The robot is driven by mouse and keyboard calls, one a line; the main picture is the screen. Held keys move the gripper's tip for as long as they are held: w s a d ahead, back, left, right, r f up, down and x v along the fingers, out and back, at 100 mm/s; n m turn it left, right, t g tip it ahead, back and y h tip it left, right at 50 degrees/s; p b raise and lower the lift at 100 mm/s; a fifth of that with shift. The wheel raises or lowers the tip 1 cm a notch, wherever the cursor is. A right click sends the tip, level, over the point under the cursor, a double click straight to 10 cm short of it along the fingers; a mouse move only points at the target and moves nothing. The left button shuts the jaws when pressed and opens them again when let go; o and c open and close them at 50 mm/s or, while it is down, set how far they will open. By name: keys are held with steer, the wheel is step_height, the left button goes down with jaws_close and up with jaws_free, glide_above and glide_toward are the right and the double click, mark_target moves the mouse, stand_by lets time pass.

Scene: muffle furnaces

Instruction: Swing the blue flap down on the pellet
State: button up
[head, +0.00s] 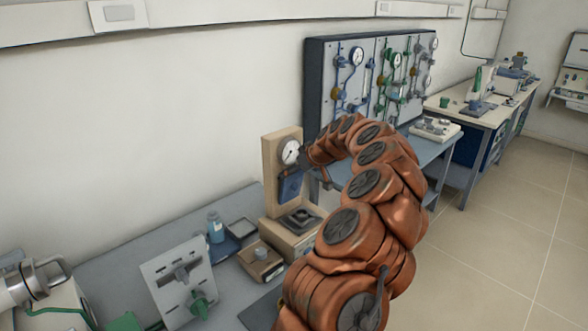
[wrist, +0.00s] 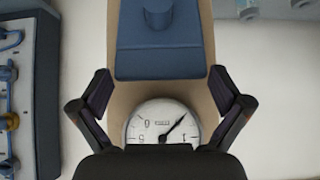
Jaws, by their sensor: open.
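The blue flap (head: 290,187) hangs on the front of a tan upright stand (head: 270,170), below a round white dial (head: 290,152). In the wrist view, which shows the stand upside down, the flap (wrist: 160,45) is a blue panel with a raised knob, beyond the dial (wrist: 162,122). My gripper (wrist: 162,105) is open and empty, with its fingers on either side of the stand's face near the dial. In the head view my gripper (head: 308,165) is close in front of the stand, partly hidden by my arm. I cannot make out the pellet; a dark plate (head: 301,217) lies on the stand's base.
A blue bottle (head: 215,228) and a small box with a knob (head: 261,260) stand left of the base on the grey bench (head: 120,258). A panel of gauges and pipes (head: 370,75) stands behind my arm. Open floor (head: 490,240) lies at right.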

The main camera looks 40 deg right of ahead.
steer(key=shift+w+f, duration=0.3)
steer(key=shift+c, duration=0.3)
steer(key=c, duration=1.3)
steer(key=shift+o, duration=0.2)
steer(key=shift+f+b, duration=0.2)
steer(key=shift+b, duration=0.2)
